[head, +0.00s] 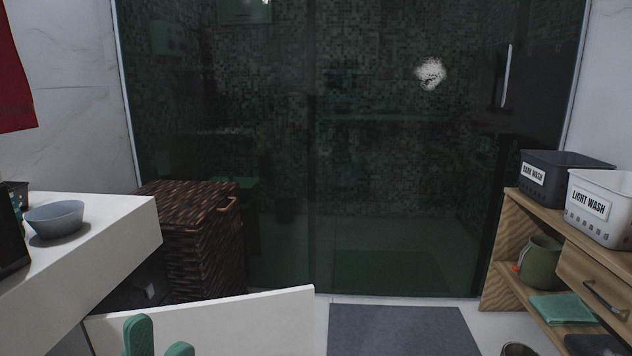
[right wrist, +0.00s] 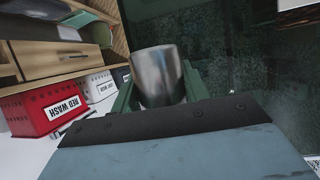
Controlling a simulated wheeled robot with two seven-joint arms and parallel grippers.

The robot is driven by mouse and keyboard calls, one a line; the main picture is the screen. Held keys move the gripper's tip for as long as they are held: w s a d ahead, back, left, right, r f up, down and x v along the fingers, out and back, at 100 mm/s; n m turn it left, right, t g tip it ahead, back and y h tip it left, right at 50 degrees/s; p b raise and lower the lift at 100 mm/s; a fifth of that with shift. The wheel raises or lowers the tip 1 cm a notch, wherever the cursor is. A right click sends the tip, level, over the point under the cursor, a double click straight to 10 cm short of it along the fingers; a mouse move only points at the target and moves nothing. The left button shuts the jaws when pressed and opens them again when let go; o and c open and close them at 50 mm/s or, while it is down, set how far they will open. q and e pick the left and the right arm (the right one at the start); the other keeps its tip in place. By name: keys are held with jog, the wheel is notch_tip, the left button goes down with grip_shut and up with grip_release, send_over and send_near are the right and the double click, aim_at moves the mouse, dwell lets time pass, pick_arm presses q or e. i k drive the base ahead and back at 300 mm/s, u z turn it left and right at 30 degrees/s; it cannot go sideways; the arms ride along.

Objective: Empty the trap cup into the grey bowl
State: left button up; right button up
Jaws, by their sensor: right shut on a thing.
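The grey bowl (head: 56,218) stands upright on the white counter at the left of the head view. My right gripper (right wrist: 160,88) is shut on a metal cup (right wrist: 157,70), taken to be the trap cup, in the right wrist view. The cup shows its smooth silvery side between the two green fingers; its inside is hidden. My left gripper (head: 160,340) is at the bottom edge of the head view, its two green fingertips apart with nothing seen between them. It is right of and nearer than the bowl.
A white panel (head: 215,318) juts from below the counter (head: 110,222). A wicker hamper (head: 195,245) stands behind. At right, a wooden shelf (head: 515,215) holds wash baskets (head: 600,205) and a green pot (head: 541,262). A round-rimmed object (head: 518,349) shows at the bottom edge.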

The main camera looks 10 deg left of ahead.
aim_at(59, 219)
jog(key=i, duration=0.85)
jog(key=u, duration=3.1)
